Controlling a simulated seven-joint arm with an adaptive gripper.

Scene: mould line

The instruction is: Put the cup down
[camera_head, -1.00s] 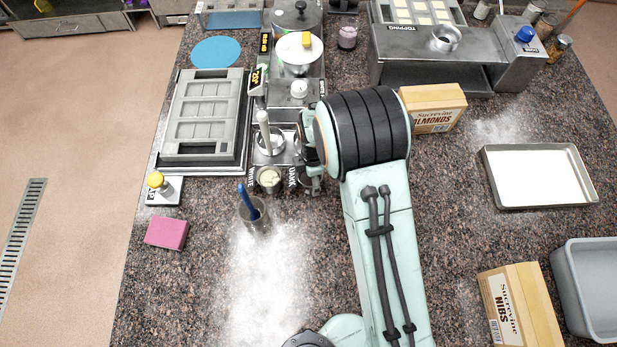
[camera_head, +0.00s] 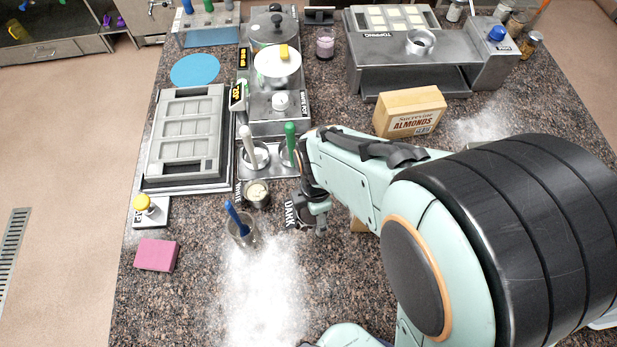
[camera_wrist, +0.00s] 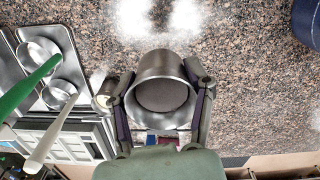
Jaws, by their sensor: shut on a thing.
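The metal cup (camera_wrist: 162,88) is between the two fingers of my gripper (camera_wrist: 163,92) in the wrist view, with its round mouth facing the camera. The fingers are shut on its sides. Its inside looks dull grey-brown; I cannot tell whether it holds anything. In the head view my gripper (camera_head: 314,208) is at the front right of the ladle tray, and the cup (camera_head: 302,216) is mostly hidden behind it, beside a DARK label. I cannot tell whether its base touches the counter.
A cup with pale contents (camera_head: 257,194) and a container with a blue-handled tool (camera_head: 242,232) stand to the left. Green- and white-handled ladles rest in the tray (camera_head: 270,173) behind. A pink block (camera_head: 156,255) lies front left. White powder covers the counter in front.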

